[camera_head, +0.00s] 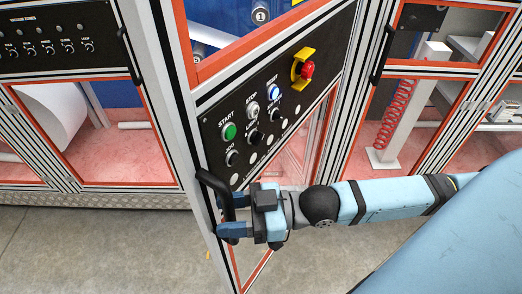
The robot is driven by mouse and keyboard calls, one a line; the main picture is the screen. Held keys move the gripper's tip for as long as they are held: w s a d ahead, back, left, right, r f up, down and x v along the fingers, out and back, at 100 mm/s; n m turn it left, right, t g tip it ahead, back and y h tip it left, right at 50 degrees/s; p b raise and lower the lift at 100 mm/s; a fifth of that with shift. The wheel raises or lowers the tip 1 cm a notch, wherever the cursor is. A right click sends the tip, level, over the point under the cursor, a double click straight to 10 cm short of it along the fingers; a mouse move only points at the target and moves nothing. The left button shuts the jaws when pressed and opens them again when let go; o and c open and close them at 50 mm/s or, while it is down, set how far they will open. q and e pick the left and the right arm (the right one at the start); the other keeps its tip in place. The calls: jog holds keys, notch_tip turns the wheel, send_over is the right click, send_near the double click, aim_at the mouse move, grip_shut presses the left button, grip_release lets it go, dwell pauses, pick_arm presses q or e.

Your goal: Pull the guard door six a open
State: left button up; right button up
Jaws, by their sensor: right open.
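A framed door (203,122) with an orange-edged window and a black control panel stands in the middle, angled to the wall on the left. I cannot read "six a" on it. Its black bar handle (212,180) is at the lower left edge. My right gripper (233,213) is open at the handle, with its blue fingers above and below the handle's lower part. Whether the fingers touch the handle I cannot tell. My left gripper is not in view.
The panel holds a green start button (229,131), other buttons and a red emergency stop (307,69) on yellow. Other black handles show on the left (128,55) and right (381,55) frames. A red coiled hose (394,115) hangs behind the right window. The grey floor (100,250) at front left is clear.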

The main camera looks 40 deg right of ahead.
jog(key=shift+d, duration=0.1)
jog(key=shift+s+d+f, duration=0.1)
jog(key=shift+s+d, duration=0.05)
jog(key=shift+d, duration=0.05)
jog(key=v, duration=1.3)
jog(key=shift+d, duration=0.1)
